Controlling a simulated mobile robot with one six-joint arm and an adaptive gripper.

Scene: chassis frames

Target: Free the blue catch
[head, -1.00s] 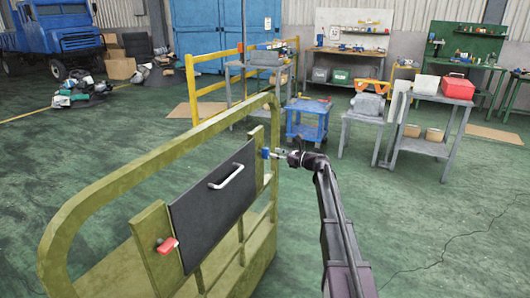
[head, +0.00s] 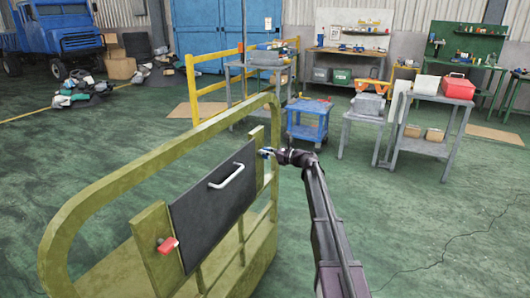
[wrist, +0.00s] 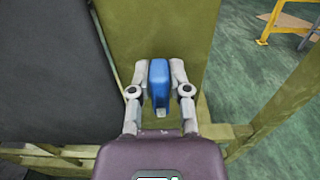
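The blue catch (wrist: 159,82) is on the olive post (head: 254,163) at the right end of a dark panel (head: 205,210). In the wrist view it stands between the two fingers of my gripper (wrist: 159,75). The fingers lie close along both its sides with no clear gap, so my gripper looks shut on it. In the head view my gripper (head: 269,153) reaches the catch from the right and covers much of it. The panel stands upright and carries a pale handle (head: 226,177).
A red catch (head: 167,245) is on the left post. The olive rail frame (head: 120,172) surrounds the panel. A blue cart (head: 307,122) and grey tables (head: 418,145) stand farther back. The green floor right of my arm is clear.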

